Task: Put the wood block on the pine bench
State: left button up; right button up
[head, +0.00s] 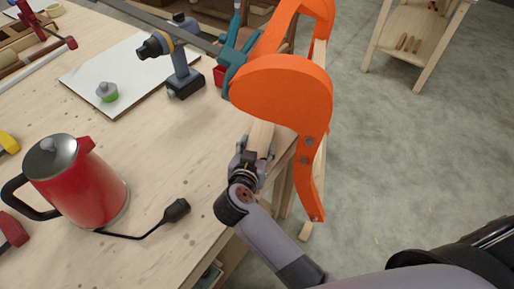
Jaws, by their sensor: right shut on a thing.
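The pine bench (130,130) is the pale wooden worktop filling the left of the head view. My right gripper (256,152) is at the bench's right edge, beside the orange chair form. It is shut on a pale wood block (262,134), which points away from me. The block's far end is hidden behind the orange form. I cannot tell whether the block touches the bench top. My left gripper is out of view.
A large orange curved chair form (283,90) stands at the bench's right edge, close to my gripper. A red kettle (85,185), its black plug (177,209), a drill (180,62) and a white sheet (125,68) occupy the bench. A wooden shelf stand (412,30) is at the upper right.

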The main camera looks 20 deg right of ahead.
jog(key=shift+f, duration=0.5)
dwell(0.4)
jog(key=o, duration=1.5)
jog(key=shift+o, duration=0.2)
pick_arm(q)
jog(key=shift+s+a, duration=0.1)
pick_arm(e)
jog(key=shift+f, duration=0.15)
jog(key=shift+s, duration=0.1)
jog(key=v, duration=1.2)
